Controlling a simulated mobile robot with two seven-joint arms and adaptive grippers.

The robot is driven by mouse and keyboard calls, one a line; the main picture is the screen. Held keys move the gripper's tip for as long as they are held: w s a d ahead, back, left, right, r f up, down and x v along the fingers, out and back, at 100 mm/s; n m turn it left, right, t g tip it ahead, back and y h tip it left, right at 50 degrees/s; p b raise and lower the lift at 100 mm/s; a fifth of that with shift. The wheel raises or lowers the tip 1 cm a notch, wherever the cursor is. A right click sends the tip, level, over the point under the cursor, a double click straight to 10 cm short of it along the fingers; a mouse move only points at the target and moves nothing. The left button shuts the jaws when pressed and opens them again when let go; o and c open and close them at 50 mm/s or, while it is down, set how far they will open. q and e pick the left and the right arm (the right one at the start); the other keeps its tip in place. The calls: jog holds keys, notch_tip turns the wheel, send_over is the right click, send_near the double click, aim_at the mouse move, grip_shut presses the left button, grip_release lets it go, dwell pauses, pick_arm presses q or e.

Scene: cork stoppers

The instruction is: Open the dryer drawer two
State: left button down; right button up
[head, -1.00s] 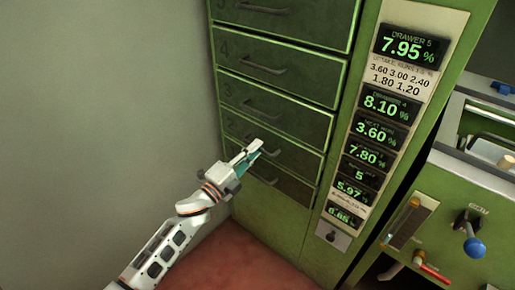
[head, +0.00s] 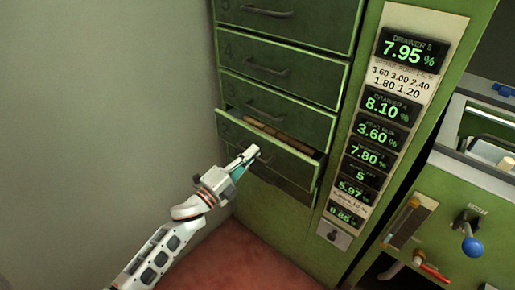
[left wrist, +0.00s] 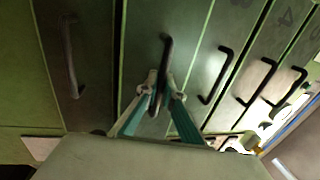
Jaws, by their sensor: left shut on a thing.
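The green dryer drawer two (head: 292,163) stands partly pulled out of the cabinet, and brownish contents show along its open top. My left gripper (head: 251,153) is at its front, shut on the dark drawer handle. In the left wrist view my left gripper (left wrist: 160,92) has its two teal fingers closed around the handle (left wrist: 167,50). My right gripper is not in view.
Drawer three (head: 270,102) and the drawers above it are closed. A panel of green number displays (head: 376,133) runs down the cabinet's right side. A blue-knobbed lever (head: 473,246) stands at the right. Red floor (head: 235,262) is clear below.

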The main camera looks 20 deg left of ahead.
pick_arm(q)
jog(key=v, duration=0.4)
jog(key=shift+s+r, duration=0.2)
jog(key=shift+r, duration=0.2)
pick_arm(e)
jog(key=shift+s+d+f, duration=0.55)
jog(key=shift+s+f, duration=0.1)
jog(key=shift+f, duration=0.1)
pick_arm(q)
jog(key=c, duration=2.5)
grip_release()
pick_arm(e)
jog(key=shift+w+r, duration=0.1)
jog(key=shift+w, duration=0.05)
pick_arm(q)
jog(key=v, duration=1.2)
